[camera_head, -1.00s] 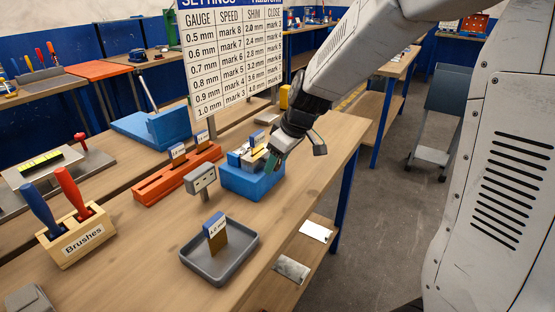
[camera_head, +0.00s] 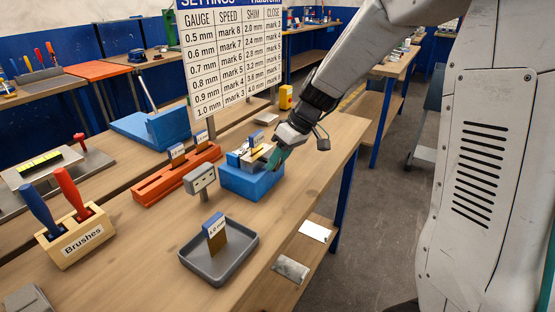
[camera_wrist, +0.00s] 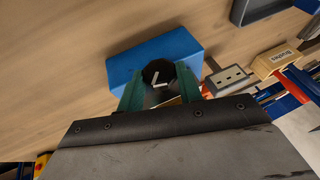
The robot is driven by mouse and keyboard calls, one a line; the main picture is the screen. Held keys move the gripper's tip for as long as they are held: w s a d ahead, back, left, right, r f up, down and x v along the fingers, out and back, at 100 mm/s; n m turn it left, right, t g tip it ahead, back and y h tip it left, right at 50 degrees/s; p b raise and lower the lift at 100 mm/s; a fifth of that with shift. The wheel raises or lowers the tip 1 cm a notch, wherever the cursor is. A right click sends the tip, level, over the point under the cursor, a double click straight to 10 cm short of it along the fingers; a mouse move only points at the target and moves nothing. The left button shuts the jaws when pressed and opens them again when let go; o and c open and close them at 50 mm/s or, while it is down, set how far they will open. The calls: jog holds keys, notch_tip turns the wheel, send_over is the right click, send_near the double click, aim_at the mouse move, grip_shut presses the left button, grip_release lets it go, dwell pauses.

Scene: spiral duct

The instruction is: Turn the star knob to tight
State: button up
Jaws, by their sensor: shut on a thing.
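The star knob (camera_wrist: 158,74) is black with a white mark and sits on the side of a blue block (camera_wrist: 185,44) in the wrist view. The block (camera_head: 240,182) stands on the bench in the head view, where the knob is hidden behind my gripper. My gripper (camera_wrist: 160,84) has its green fingers on either side of the knob and is shut on it. In the head view my gripper (camera_head: 276,158) reaches the block's right side from above.
A grey tray (camera_head: 190,262) holding a labelled shim (camera_head: 216,243) lies in front. A small grey box on a post (camera_head: 199,179) and an orange rack (camera_head: 150,186) stand left of the block. A settings board (camera_head: 228,60) rises behind. The bench right of the block is clear.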

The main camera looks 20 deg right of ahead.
jog(key=o, duration=1)
jog(key=shift+s, duration=0.1)
jog(key=v, duration=0.7)
jog(key=shift+d+r, duration=0.2)
jog(key=shift+r, duration=0.15)
